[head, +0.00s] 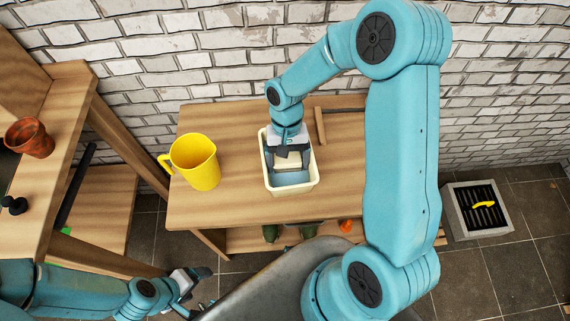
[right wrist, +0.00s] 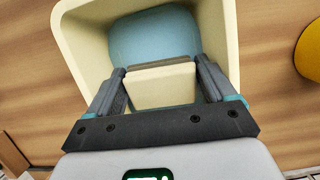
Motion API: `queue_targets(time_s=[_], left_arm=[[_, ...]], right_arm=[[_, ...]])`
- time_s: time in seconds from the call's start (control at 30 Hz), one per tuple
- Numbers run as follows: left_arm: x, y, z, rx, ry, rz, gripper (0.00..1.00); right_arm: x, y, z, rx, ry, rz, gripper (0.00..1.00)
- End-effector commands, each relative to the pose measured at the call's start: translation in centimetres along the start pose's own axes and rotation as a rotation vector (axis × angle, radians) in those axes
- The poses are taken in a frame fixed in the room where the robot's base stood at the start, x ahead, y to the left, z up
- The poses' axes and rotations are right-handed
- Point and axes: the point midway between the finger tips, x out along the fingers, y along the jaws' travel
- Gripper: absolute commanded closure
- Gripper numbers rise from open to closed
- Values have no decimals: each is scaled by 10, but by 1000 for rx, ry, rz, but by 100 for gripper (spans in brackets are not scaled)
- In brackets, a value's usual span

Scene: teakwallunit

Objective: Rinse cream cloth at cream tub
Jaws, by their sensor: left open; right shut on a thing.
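The cream tub (head: 292,187) stands on the wooden bench, with blue-grey water (right wrist: 155,38) inside. My right gripper (head: 290,158) reaches down into the tub and is shut on the cream cloth (head: 288,160), a pale block-like piece. In the right wrist view the cloth (right wrist: 160,85) sits between the two fingers, over or in the water; I cannot tell how deep. My left gripper (head: 192,290) is open and empty, low at the bottom left, away from the tub.
A yellow jug (head: 196,163) stands on the bench left of the tub. A terracotta pot (head: 30,138) is on the left unit. Vegetables lie on the lower shelf. A grated drain (head: 478,210) with a yellow item is at right.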

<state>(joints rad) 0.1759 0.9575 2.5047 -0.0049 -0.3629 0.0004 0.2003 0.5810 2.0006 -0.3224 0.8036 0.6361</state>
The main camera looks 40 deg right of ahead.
Motion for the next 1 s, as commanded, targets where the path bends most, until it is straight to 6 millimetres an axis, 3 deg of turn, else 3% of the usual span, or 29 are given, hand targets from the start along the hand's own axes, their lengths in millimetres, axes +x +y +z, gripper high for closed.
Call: queue_targets(time_s=[0.27,0.77,1.0], left_arm=[[1,0,0,0,0,0,22],[6,-2,0,0,0,0,22],[6,-2,0,0,0,0,22]], right_arm=[[-1,5,-3,-2,1,0,41],[4,-20,11,-2,0,0,41],[2,-14,7,1,1,0,41]])
